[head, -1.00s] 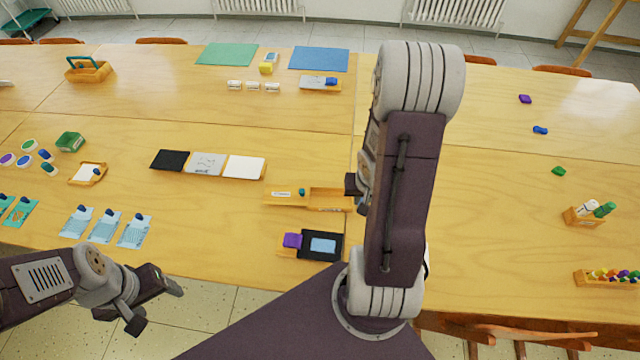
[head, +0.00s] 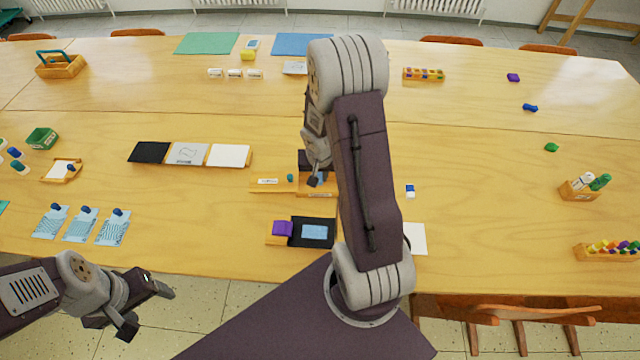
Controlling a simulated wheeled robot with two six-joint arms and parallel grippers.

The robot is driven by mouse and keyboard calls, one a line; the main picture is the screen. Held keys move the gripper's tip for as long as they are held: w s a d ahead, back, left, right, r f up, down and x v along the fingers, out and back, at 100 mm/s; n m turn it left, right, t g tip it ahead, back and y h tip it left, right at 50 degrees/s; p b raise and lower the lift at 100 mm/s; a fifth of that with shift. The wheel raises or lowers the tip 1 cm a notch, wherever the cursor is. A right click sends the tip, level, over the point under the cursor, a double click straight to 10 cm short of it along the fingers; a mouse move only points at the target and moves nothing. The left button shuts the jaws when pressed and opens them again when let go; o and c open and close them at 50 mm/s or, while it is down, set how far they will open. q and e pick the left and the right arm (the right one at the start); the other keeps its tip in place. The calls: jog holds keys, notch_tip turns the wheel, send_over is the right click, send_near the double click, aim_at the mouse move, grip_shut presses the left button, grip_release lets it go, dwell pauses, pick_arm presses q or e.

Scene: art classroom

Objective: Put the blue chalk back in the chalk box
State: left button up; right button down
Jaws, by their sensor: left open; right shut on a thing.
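My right gripper (head: 314,181) is shut on a small blue piece, which looks like the blue chalk (head: 320,177); the fingers hide most of it. It is over the right part of a long, shallow wooden box (head: 266,189) with a white label, which looks like the chalk box. A small dark green-blue piece (head: 290,178) shows in the box's middle. I cannot tell whether the held piece touches the box. My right arm hides what lies just right of it. My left gripper (head: 148,310) is open and empty, low at the left, off the table's front edge.
A wooden tray with a purple block and a black-framed blue pad (head: 313,232) lies in front of the box. Black, grey and white cards (head: 190,154) lie behind left. A blue-and-white block (head: 410,191) and white paper (head: 416,238) lie right of my arm.

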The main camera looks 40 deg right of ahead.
aim_at(320, 183)
jog(key=b+x, duration=0.3)
jog(key=x, duration=0.1)
jog(key=shift+s+a+f, duration=0.1)
jog(key=shift+s+a, duration=0.2)
jog(key=shift+s, duration=0.05)
jog(key=shift+f+b, duration=0.15)
jog(key=shift+b, duration=0.15)
jog(key=c, duration=1.4)
grip_release()
jog(key=shift+r, duration=0.25)
jog(key=p+v, duration=0.7)
jog(key=v, duration=0.4)
jog(key=s+a+r+n, duration=0.1)
jog(key=s+a+n, duration=0.1)
jog(key=a, duration=0.2)
jog(key=s+a+r+n+y, duration=0.1)
jog(key=s+a+r+n, duration=0.1)
jog(key=a, duration=0.3)
jog(key=s+a+r+n+g, duration=0.1)
jog(key=s+a+r+n, duration=0.1)
jog(key=s+a+n, duration=0.1)
jog(key=shift+s+a+y, duration=0.4)
jog(key=shift+s+a, duration=0.25)
jog(key=shift+a, duration=0.05)
